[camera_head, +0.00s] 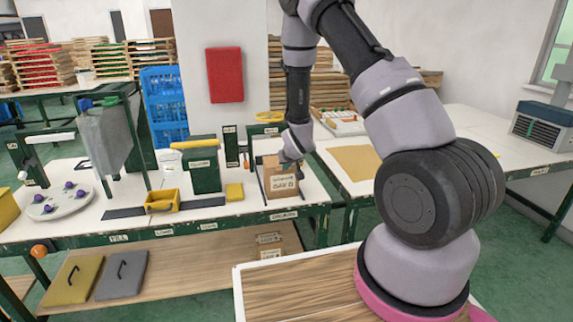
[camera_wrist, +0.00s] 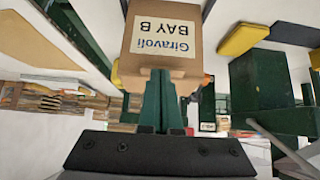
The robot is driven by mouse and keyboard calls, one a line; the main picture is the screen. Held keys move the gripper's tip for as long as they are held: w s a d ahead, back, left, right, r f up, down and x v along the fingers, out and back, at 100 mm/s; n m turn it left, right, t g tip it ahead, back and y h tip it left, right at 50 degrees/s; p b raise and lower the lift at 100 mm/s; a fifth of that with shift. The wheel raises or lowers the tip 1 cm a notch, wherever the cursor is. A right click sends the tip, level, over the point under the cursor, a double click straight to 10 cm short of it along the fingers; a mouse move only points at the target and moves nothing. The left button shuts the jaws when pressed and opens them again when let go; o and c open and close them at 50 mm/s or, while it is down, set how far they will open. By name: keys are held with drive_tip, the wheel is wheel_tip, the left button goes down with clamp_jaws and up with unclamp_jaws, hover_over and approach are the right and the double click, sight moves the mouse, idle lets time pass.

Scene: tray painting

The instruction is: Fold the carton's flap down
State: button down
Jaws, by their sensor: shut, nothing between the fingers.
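The carton (camera_head: 283,187) is a small brown box with a white label, standing at the right end of the green-framed bench. In the wrist view the carton (camera_wrist: 190,22) appears upside down, its label reading "Giravoli BAY B". My gripper (camera_head: 294,162) is at the carton's upper part in the head view. In the wrist view my gripper (camera_wrist: 160,78) has its green fingers together, empty, overlapping the carton's upper edge. I cannot tell whether they touch it. The flap's angle is not clear, as my gripper and wrist partly cover the carton's top.
A yellow block (camera_head: 234,192) and a yellow bin (camera_head: 162,201) stand left of the carton. A green-and-yellow station (camera_head: 203,168) is behind them. A white table with a tan sheet (camera_head: 356,162) lies to the right. Smaller cartons (camera_head: 269,244) sit on the shelf below.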

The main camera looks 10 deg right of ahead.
drive_tip(key=shift+s+f, duration=0.5)
drive_tip(key=shift+f, duration=0.2)
drive_tip(key=shift+s, duration=0.25)
drive_tip(key=shift+s+r, duration=0.25)
drive_tip(key=shift+r, duration=0.05)
